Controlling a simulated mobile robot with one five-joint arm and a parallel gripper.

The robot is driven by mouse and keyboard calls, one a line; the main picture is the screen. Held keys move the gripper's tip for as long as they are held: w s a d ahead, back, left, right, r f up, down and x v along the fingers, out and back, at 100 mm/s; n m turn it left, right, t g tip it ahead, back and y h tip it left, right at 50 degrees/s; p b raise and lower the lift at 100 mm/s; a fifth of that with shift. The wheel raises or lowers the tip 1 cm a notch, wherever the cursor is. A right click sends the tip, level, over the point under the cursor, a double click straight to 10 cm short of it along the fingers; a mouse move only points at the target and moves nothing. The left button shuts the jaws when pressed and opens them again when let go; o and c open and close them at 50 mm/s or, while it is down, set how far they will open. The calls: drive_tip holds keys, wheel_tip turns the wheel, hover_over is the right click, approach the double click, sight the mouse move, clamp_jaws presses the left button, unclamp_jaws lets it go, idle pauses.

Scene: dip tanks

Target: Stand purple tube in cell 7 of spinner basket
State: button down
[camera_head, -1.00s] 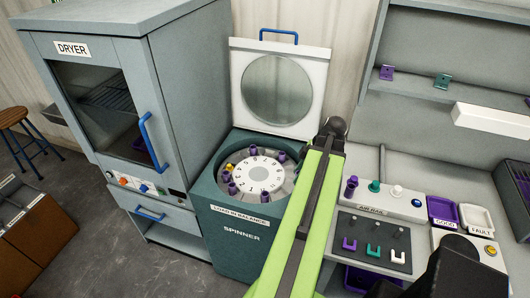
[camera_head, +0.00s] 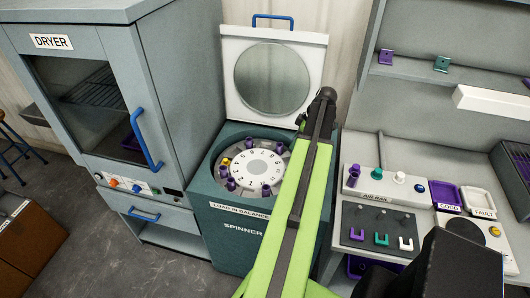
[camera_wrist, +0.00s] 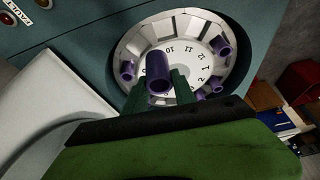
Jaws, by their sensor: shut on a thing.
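My gripper (camera_wrist: 156,88) is shut on a purple tube (camera_wrist: 159,75), seen in the wrist view with its open end toward the camera. The tube is in front of the basket; whether it touches a cell cannot be told. The spinner basket (camera_wrist: 130,47) is a pale ring of cells around a white numbered dial, and also shows in the head view (camera_head: 286,172). Several other purple tubes stand in its cells, one at the wrist view's right (camera_wrist: 222,47). Cell 7 cannot be made out. In the head view my arm hides the gripper.
The spinner's round-windowed lid (camera_head: 230,100) stands open behind the basket. The dryer (camera_head: 165,80) is close on the left. On the right, a bench with an air rail (camera_head: 375,197) holds upright pieces and trays. A yellow piece (camera_head: 226,161) sits at the basket's left.

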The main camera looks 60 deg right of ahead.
drive_tip(key=w+d+f+m+b, duration=0.2)
drive_tip(key=w+d+f, duration=0.1)
drive_tip(key=w+d, duration=0.65)
drive_tip(key=shift+h, duration=0.4)
drive_tip(key=w+f+b, duration=0.2)
drive_tip(key=w, duration=0.1)
drive_tip(key=w+a+f+b, duration=0.1)
drive_tip(key=w+f+b, duration=0.1)
drive_tip(key=w, duration=0.1)
drive_tip(key=w+a+f+b, duration=0.1)
drive_tip(key=w+f+b, duration=0.1)
drive_tip(key=w, duration=0.1)
drive_tip(key=shift+a+f+b, duration=0.15)
drive_tip(key=shift+f+b, duration=0.05)
drive_tip(key=shift+b, duration=0.15)
drive_tip(key=shift+w+a, duration=0.1)
drive_tip(key=shift+w, duration=0.2)
wheel_tip(320, 180, down, 4)
drive_tip(key=b, duration=0.4)
drive_tip(key=shift+f, duration=0.2)
drive_tip(key=shift+r, duration=0.2)
drive_tip(key=shift+f, duration=0.1)
drive_tip(key=c, duration=1)
unclamp_jaws()
